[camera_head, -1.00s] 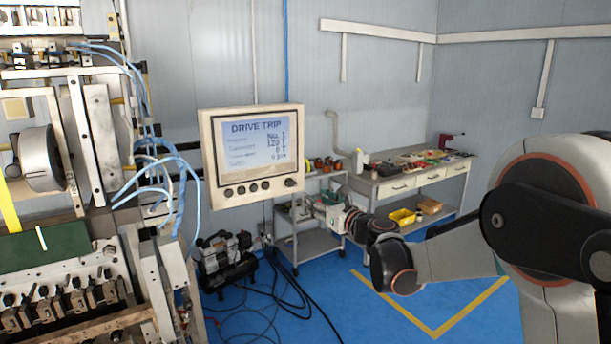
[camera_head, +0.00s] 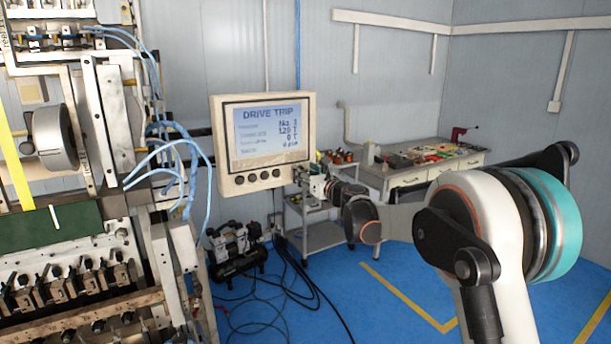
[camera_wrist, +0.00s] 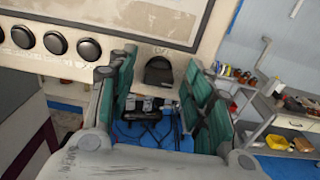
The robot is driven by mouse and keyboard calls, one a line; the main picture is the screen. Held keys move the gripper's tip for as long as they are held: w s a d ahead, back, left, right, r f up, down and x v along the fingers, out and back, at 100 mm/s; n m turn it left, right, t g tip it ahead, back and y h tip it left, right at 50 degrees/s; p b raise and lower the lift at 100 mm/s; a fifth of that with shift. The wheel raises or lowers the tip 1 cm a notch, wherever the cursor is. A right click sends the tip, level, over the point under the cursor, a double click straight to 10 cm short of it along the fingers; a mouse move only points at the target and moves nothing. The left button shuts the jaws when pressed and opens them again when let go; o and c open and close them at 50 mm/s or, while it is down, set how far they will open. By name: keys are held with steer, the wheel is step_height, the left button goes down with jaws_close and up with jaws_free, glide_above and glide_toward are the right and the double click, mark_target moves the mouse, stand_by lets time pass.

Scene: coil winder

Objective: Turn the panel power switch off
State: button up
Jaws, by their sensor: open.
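The control panel (camera_head: 225,150) is a cream box whose lit screen (camera_head: 267,130) reads "DRIVE TRIP". A row of dark round buttons (camera_head: 252,177) runs along its lower edge; they also show in the wrist view (camera_wrist: 55,43). In the wrist view a black knob-like switch (camera_wrist: 158,70) sits on the panel's lower edge, between my gripper's green-padded fingers. My gripper (camera_wrist: 160,62) is open, with one finger on each side of the switch; contact cannot be told. In the head view my gripper (camera_head: 304,176) is at the panel's lower right corner and hides the switch.
The coil winder (camera_head: 75,220) with blue hoses fills the left. A compressor (camera_head: 235,245) and loose cables lie on the blue floor below the panel. A grey cart (camera_head: 315,238) and a workbench (camera_head: 410,178) with tools stand behind my arm.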

steer(key=shift+w+a, duration=0.15)
steer(key=shift+w, duration=0.05)
steer(key=c, duration=1.1)
steer(key=shift+o, duration=0.3)
steer(key=shift+s+a+f+n+p, duration=0.1)
steer(key=shift+n+p, duration=0.05)
steer(key=shift+n, duration=2.85)
steer(key=shift+s+a+f+n+p, duration=0.1)
steer(key=shift+n+p, duration=0.1)
steer(key=shift+n, duration=2.8)
steer(key=shift+f+n+p, duration=0.1)
steer(key=shift+n+p, duration=0.05)
steer(key=shift+n, duration=2.85)
